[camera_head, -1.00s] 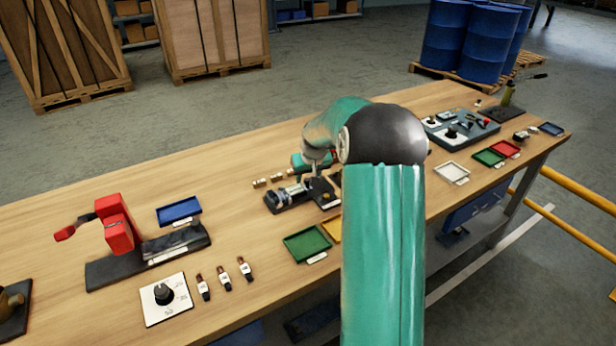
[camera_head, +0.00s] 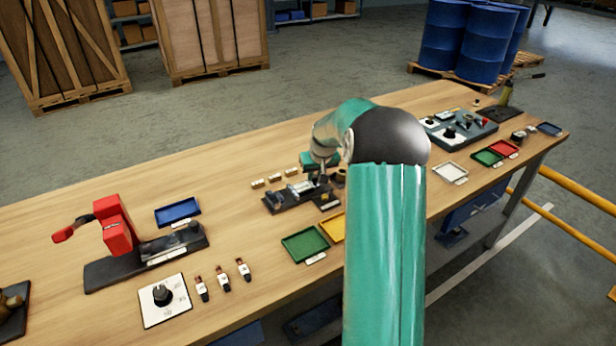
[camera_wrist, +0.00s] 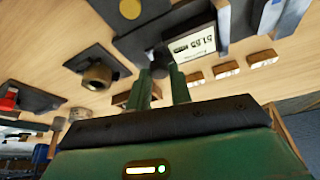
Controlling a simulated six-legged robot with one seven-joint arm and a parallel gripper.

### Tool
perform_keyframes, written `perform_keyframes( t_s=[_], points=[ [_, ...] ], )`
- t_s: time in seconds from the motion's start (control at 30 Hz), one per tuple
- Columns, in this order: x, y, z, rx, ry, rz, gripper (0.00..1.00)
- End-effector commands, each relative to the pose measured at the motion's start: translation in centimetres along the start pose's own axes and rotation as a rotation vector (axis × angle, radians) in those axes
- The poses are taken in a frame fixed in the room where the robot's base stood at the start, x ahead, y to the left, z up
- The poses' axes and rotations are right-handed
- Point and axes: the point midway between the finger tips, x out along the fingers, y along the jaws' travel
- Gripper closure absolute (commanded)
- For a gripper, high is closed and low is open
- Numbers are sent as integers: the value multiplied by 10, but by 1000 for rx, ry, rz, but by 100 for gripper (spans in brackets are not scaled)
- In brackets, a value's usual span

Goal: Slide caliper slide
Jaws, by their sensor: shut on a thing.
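The caliper fixture (camera_head: 285,200) is a dark base on the wooden bench, with a silver caliper bar across it, left of my arm in the head view. In the wrist view, the caliper's slide (camera_wrist: 193,42) carries a pale display that reads about 51.65, upside down. My gripper (camera_wrist: 160,76) has green fingers shut on a small dark knob (camera_wrist: 156,62) at the edge of the slide. The exact contact is partly hidden between the fingertips. In the head view my own arm hides most of the gripper.
Several small blocks (camera_head: 274,178) lie behind the fixture. A green tray (camera_head: 305,244) and a yellow tray (camera_head: 333,228) lie in front of it. A dark mount with a round cup (camera_wrist: 97,74) is close beside my gripper. A red clamp device (camera_head: 115,228) stands farther left.

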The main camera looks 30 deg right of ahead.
Motion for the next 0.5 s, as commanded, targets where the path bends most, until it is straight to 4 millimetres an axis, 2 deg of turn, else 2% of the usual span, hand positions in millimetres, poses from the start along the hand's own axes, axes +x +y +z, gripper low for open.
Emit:
perform_keyframes(
  t_s=[0.27, 0.3, 0.4, 0.5],
  points=[
    [1, 3, -1, -1, 0, -1, 100],
    [1, 3, -1, -1, 0, -1, 73],
    [1, 3, -1, -1, 0, -1, 57],
    [1, 3, -1, -1, 0, -1, 57]
  ],
)
